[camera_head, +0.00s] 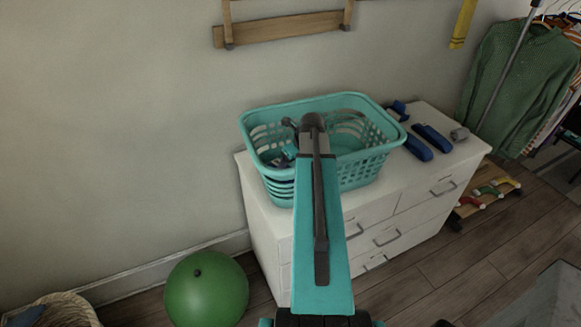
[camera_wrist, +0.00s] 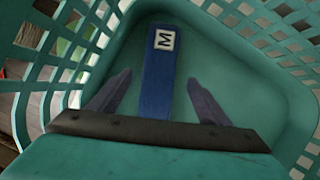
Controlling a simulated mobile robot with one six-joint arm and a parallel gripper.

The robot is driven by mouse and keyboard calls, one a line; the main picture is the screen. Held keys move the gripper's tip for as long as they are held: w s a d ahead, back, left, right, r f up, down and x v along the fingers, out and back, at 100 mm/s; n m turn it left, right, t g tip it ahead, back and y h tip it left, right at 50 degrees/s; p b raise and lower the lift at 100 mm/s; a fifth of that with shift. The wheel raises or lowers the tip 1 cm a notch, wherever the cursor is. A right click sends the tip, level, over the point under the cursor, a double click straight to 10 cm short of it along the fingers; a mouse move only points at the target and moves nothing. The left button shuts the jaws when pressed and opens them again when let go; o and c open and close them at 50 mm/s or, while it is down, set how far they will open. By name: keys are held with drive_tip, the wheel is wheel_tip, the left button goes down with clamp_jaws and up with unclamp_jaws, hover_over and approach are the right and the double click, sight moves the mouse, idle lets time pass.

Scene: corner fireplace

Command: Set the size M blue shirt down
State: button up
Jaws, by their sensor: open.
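The size M blue shirt (camera_wrist: 157,85) is a narrow, dark blue folded bundle with a white "M" label. It lies on the floor of the teal basket (camera_wrist: 295,100) in the wrist view. My gripper (camera_wrist: 157,97) is open, with one finger on each side of the shirt and visible gaps between. In the head view, my arm reaches over the teal laundry basket (camera_head: 372,158), and my gripper (camera_head: 287,148) is down inside its left part. My arm and the basket wall hide most of the shirt there.
The basket stands on a white dresser (camera_head: 420,190). A green ball (camera_head: 205,289) is on the floor at left. Clothes (camera_head: 520,85) hang at right.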

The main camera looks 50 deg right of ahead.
drive_tip(key=b+v, duration=0.2)
drive_tip(key=v, duration=0.9)
drive_tip(key=shift+r, duration=0.25)
drive_tip(key=shift+s, duration=0.1)
idle(0.6)
